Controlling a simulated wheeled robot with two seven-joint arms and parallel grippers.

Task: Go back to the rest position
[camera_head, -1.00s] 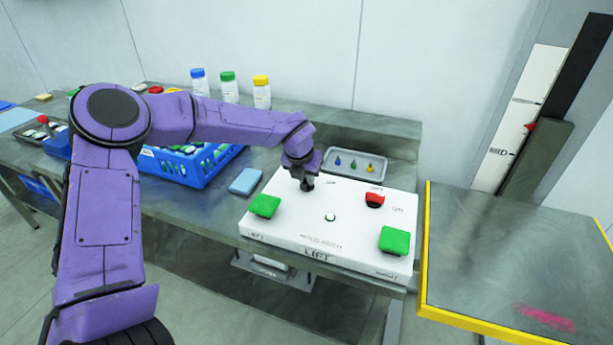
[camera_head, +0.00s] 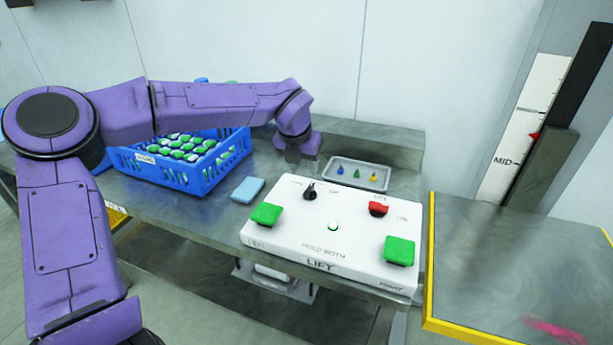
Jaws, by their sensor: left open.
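My left arm comes in from the left, bent at the elbow. My left gripper (camera_head: 296,160) hangs over the bench behind the white lift control box, apart from it, with its jaws pointing down; nothing shows in them. The control box (camera_head: 285,232) carries a black selector knob (camera_head: 310,191), a red switch (camera_head: 378,209), a left green button (camera_head: 266,214) and a right green button (camera_head: 400,250). My right gripper is not in view.
A blue crate (camera_head: 190,180) of green-capped items stands left on the bench, under my arm. A light blue pad (camera_head: 247,189) and a grey tray (camera_head: 357,176) lie near the box. The yellow-edged lift platform (camera_head: 510,260) is at right, beside a scale marked MID (camera_head: 512,150).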

